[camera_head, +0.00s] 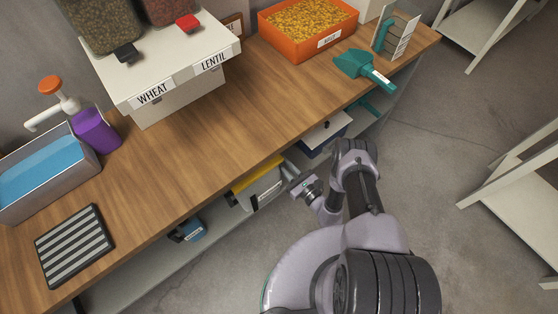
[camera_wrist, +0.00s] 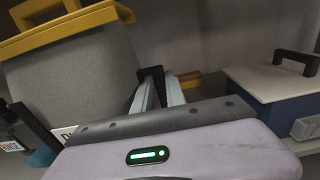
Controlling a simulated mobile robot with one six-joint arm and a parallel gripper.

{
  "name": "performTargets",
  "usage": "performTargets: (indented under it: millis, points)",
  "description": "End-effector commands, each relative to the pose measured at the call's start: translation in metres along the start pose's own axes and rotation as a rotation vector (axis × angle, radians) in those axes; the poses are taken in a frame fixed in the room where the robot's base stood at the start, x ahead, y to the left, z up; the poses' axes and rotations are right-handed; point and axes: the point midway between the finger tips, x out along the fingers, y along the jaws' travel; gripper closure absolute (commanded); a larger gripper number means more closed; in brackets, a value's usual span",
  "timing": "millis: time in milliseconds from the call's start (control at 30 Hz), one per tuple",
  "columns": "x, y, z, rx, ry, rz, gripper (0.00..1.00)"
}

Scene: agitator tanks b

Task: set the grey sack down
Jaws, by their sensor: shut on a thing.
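The grey sack (camera_wrist: 75,80) has a flat grey body, a yellow band with a loop along its top, and a partly hidden white label. It fills the left of the wrist view. In the head view the sack (camera_head: 262,190) is at the worktop's front edge, over the lower shelf. My gripper (camera_wrist: 95,108) is shut on it, with one dark fingertip on each side. In the head view my gripper (camera_head: 268,192) reaches in from the right. The sack's underside is hidden, so I cannot tell whether it touches the shelf.
The lower shelf (camera_head: 150,268) runs under the wooden worktop (camera_head: 190,160). A blue item (camera_head: 190,230) is left of the sack. A white-lidded blue box (camera_wrist: 275,95) with a black handle is to its right. The worktop edge overhangs the shelf.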

Motion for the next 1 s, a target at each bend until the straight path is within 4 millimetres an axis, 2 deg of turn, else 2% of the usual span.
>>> performTargets:
  millis: [100, 300, 433, 633, 967, 1000]
  points:
    - [0.022, -0.007, -0.006, -0.001, -0.003, 0.002, 1.00]
    - [0.043, -0.014, -0.006, -0.001, -0.001, 0.000, 1.00]
    - [0.046, -0.015, -0.012, 0.002, 0.000, -0.001, 1.00]
    - [0.046, -0.015, -0.042, 0.001, 0.001, -0.001, 1.00]
    - [0.046, -0.016, -0.042, 0.001, -0.001, -0.001, 1.00]
    - [0.046, -0.015, -0.042, 0.000, 0.000, -0.001, 0.78]
